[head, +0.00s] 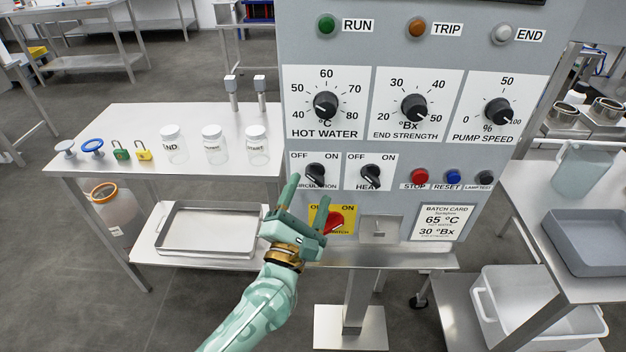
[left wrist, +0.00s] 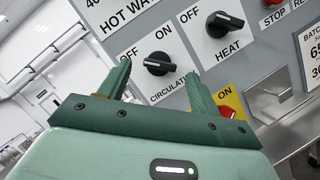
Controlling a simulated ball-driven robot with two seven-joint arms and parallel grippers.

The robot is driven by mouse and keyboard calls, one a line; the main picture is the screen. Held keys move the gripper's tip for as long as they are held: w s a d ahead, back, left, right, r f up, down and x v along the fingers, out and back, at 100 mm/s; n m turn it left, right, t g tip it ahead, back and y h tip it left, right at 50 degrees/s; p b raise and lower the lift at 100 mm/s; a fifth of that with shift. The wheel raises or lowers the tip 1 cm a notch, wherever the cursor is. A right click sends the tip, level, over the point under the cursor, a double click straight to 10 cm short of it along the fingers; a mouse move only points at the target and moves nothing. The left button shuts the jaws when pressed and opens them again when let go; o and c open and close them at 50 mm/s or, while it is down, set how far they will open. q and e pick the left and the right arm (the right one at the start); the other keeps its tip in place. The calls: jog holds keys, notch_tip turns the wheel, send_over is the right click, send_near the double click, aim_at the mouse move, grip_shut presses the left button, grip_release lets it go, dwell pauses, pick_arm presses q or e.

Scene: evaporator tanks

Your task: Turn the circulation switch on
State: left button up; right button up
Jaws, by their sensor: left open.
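The circulation switch (head: 315,174) is a black knob on a white plate, low on the left of the grey panel. Its bar appears to point up-left toward OFF. It also shows in the left wrist view (left wrist: 159,67), framed between my two fingertips. My left gripper (head: 309,194) is open and empty, just below and in front of the switch. Its green fingers partly cover the CIRCULATION label; whether they touch the knob cannot be told. My right gripper is not in view.
The heat switch (head: 371,173) sits close on the right. A red switch on a yellow plate (head: 335,222) is just below, partly behind my gripper. Stop (head: 420,176) and reset (head: 453,177) buttons are farther right. A steel bench (head: 130,118) with jars stands left.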

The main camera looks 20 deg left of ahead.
aim_at(314, 182)
pick_arm(q)
jog(key=shift+x, duration=1.75)
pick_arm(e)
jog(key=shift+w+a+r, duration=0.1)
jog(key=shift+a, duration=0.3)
